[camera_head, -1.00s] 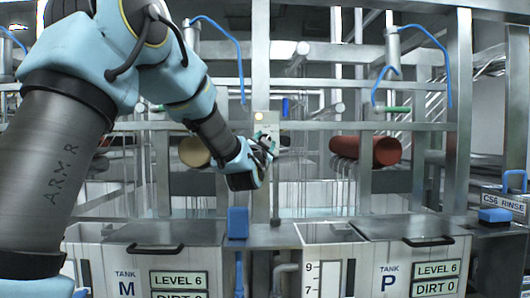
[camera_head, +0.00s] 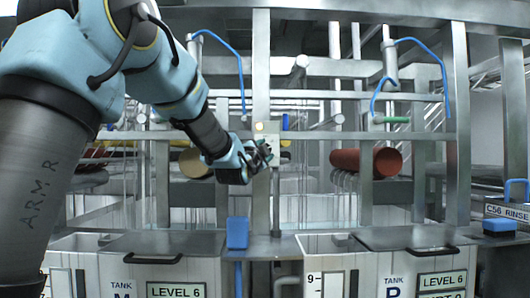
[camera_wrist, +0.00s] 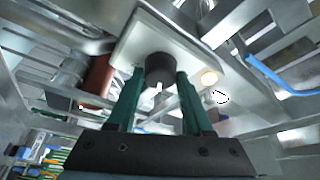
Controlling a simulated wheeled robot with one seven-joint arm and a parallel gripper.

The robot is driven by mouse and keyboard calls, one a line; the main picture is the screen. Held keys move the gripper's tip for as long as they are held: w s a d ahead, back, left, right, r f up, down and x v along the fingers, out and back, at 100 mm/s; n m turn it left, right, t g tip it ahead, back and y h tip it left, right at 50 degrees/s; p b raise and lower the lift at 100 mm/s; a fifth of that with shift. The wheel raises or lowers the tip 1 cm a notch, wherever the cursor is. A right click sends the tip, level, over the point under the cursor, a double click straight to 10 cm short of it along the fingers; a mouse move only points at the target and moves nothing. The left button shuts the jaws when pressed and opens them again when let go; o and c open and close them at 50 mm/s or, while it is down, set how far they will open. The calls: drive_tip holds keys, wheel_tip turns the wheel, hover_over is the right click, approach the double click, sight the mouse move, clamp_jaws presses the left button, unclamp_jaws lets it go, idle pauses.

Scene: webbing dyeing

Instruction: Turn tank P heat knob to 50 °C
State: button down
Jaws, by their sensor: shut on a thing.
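The heat knob (camera_wrist: 161,66) is a dark round knob on a pale panel (camera_wrist: 130,55) in the wrist view. My gripper (camera_wrist: 160,76) has its two green fingers on either side of the knob and is shut on it. The knob's scale and pointer cannot be read. In the head view, my gripper (camera_head: 266,152) is at the panel (camera_head: 284,146) on an upright post, and hides the knob. Tank P (camera_head: 394,281) stands at lower right, with its lid (camera_head: 405,237) on.
A lit orange lamp (camera_head: 259,127) is on the panel above my gripper. Tank M (camera_head: 122,284) stands at lower left. A red roll (camera_head: 365,160) lies behind at right, and a tan roll (camera_head: 192,162) behind my arm. Metal rails and posts surround the panel.

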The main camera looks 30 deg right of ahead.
drive_tip(key=shift+c, duration=1.6)
unclamp_jaws()
drive_tip(key=b+v, duration=0.3)
drive_tip(key=v, duration=0.8)
drive_tip(key=shift+b, duration=0.4)
drive_tip(key=shift+f, duration=0.1)
